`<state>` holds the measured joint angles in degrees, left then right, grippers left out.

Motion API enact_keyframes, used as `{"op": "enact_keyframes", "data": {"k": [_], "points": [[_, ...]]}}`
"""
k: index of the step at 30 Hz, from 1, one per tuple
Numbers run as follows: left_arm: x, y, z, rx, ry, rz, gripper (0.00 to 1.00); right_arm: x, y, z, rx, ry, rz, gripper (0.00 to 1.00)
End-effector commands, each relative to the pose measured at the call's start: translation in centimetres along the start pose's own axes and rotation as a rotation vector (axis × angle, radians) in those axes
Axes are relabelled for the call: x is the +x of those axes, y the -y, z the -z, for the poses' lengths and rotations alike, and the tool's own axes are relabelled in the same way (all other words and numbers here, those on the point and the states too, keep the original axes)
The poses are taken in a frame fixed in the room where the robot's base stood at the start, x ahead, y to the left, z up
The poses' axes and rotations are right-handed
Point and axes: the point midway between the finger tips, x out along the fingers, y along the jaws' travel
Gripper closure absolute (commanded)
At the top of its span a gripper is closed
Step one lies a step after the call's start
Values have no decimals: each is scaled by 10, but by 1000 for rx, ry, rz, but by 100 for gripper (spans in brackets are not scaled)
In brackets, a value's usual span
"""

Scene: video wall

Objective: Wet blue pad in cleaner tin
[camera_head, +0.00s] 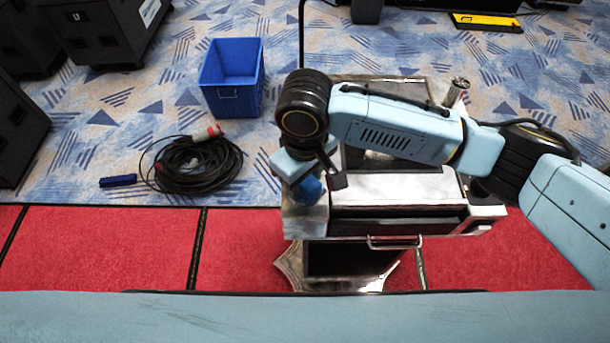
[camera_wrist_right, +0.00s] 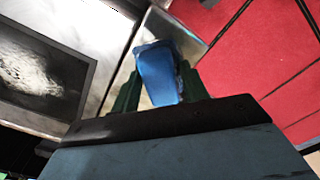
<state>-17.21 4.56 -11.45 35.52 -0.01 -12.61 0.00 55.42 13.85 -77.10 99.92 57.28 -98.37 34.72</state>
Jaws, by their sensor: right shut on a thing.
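The blue pad (camera_head: 307,190) is in my right gripper (camera_head: 310,188), over the left front corner of the metal cart. In the right wrist view the pad (camera_wrist_right: 158,73) sits between the two dark green fingers, which are shut on it. A small silver cylindrical tin (camera_head: 457,90) stands at the back right of the cart, apart from the pad; I cannot tell whether it is the cleaner tin. My left gripper is not in view.
The metal cart (camera_head: 395,187) has a drawer with a handle at its front. A blue bin (camera_head: 232,75) and a coiled black cable (camera_head: 195,165) lie on the patterned carpet to the left. Black cases (camera_head: 105,30) stand at the upper left.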

Motion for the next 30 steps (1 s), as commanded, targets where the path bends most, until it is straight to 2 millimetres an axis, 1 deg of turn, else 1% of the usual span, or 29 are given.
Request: {"op": "enact_keyframes", "data": {"k": [30], "points": [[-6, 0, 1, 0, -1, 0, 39, 1, 0, 0, 0, 1, 0, 74]]}}
